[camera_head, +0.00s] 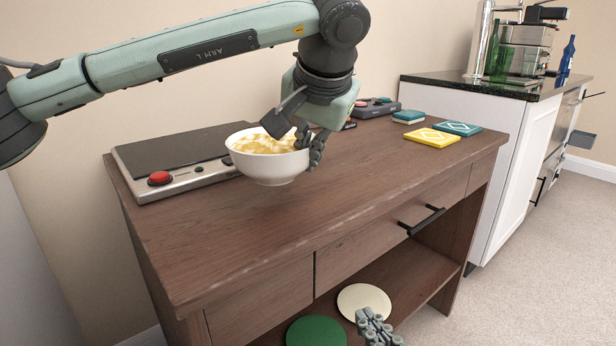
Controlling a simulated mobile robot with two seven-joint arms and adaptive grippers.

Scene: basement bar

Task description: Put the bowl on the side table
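The white bowl (270,172) with yellow, chip-like contents is over the brown wooden side table (250,240), near its left half. It looks level and seems slightly above the tabletop; I cannot be sure of the gap. My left gripper (310,146) reaches down from above with its fingers on the bowl's right rim, one inside and one outside, and appears shut on it. My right gripper (375,330) shows only partly at the bottom edge, low in front of the table's lower shelf. Its opening is not clear.
A flat device with a red button (160,178) lies behind the bowl on the left. Yellow (432,138) and teal (457,128) coasters and a dark device (376,107) lie at the back right. Round green (316,332) and cream (363,300) pieces are on the lower shelf. The tabletop's front middle is clear.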

